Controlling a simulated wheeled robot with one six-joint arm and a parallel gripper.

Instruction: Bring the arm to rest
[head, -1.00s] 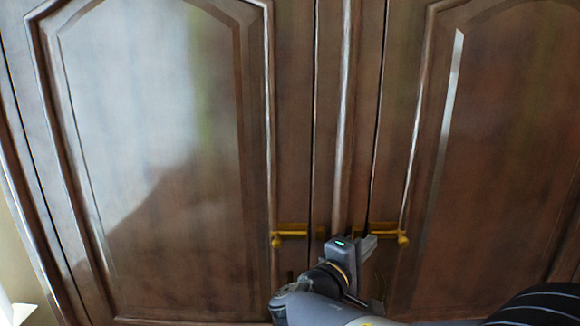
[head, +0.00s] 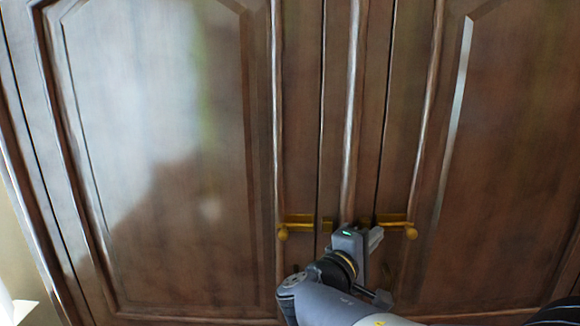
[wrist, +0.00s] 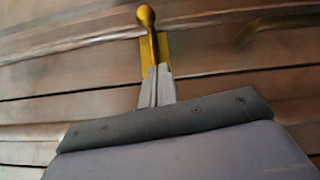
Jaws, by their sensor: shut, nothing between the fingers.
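My gripper (head: 376,238) is low in the middle of the head view, in front of a dark wooden cabinet. Its two grey fingers are together with nothing between them; they also show in the wrist view (wrist: 157,73). In the wrist view the fingertips point at a brass handle (wrist: 146,18) and overlap the lower part of its plate. I cannot tell whether they touch it. In the head view the gripper is between the left brass handle (head: 298,228) and the right brass handle (head: 396,228), closer to the right one.
The left cabinet door (head: 160,170) and the right cabinet door (head: 500,170) fill most of the head view and look closed. A pale wall strip (head: 22,262) shows at the far left. Little free room shows between my gripper and the doors.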

